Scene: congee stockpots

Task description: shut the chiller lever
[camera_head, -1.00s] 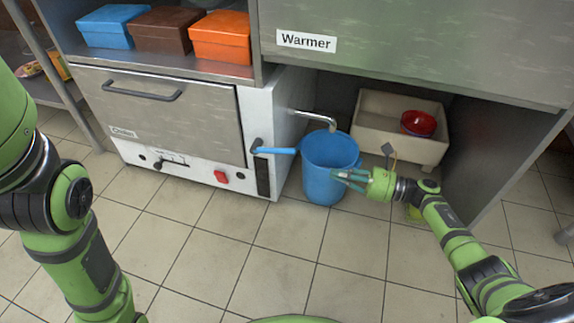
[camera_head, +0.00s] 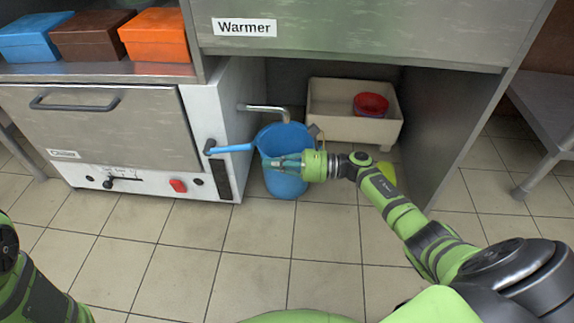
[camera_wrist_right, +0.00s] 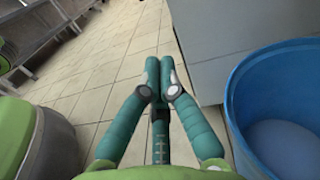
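The chiller (camera_head: 110,130) is the steel-fronted unit at left in the head view, with a small, hard-to-read label. Its blue lever (camera_head: 232,148) is hinged on the unit's right front edge and sticks out sideways to the right, its tip near the blue bucket (camera_head: 276,135). My right gripper (camera_head: 268,163) is in front of the bucket, just right of and slightly below the lever tip; I cannot tell whether they touch. In the right wrist view its fingers (camera_wrist_right: 159,65) are together with nothing between them. The lever does not show there. My left gripper is out of view.
A metal tap (camera_head: 265,109) reaches over the bucket, which also stands at right in the wrist view (camera_wrist_right: 285,100). A pale bin (camera_head: 340,127) holds red bowls (camera_head: 370,104). The warmer (camera_head: 380,30) overhangs this space. The tiled floor (camera_head: 250,250) in front is clear.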

